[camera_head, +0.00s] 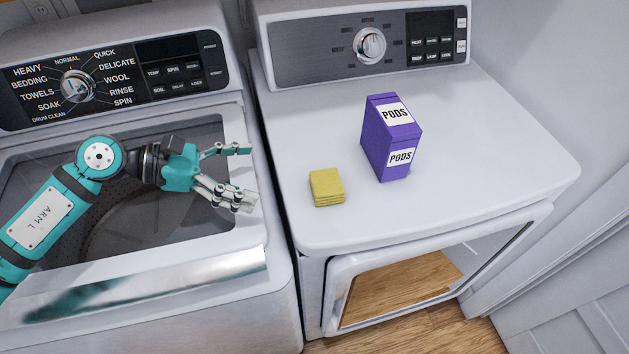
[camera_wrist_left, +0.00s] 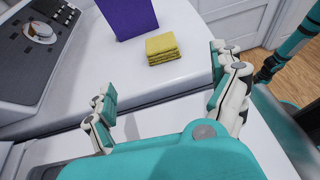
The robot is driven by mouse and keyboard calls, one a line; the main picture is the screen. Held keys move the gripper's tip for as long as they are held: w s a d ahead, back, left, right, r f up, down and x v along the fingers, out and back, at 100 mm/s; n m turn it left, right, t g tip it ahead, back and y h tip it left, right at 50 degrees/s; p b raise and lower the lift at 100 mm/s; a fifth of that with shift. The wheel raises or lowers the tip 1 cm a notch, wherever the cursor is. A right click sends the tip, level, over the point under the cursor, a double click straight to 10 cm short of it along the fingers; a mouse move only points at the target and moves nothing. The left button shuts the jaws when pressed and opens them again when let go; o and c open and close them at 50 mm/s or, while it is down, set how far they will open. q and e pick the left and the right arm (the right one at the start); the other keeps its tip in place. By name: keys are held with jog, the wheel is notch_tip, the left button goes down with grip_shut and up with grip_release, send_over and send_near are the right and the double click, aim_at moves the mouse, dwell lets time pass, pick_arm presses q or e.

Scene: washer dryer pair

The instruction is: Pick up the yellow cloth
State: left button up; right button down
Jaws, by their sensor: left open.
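The yellow cloth (camera_head: 326,187) is folded into a small stack and lies on the white dryer top near its front left. It also shows in the left wrist view (camera_wrist_left: 162,48), ahead of and between my fingers. My left gripper (camera_head: 245,173) is open and empty, above the right side of the washer and to the left of the cloth. It does not touch the cloth. In the left wrist view its fingers (camera_wrist_left: 168,105) are spread apart. My right gripper does not show in the head view.
A purple pods box (camera_head: 390,138) stands upright on the dryer top (camera_head: 480,180), behind and right of the cloth. The washer (camera_head: 150,280) is at left, with a gap between the machines. The dryer's control panel (camera_head: 365,45) rises at the back.

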pick_arm(q)
jog(key=p, duration=0.3)
send_near(326, 181)
jog(key=x, duration=0.4)
jog(key=shift+w+d+f, duration=0.1)
jog(key=shift+d, duration=0.05)
jog(key=shift+d+f, duration=0.1)
jog(key=shift+d, duration=0.15)
jog(key=p+x, duration=0.2)
jog(key=x, duration=0.3)
jog(key=shift+p, duration=0.4)
jog(key=shift+d, duration=0.15)
jog(key=shift+c, duration=0.6)
jog(key=c, duration=1.1)
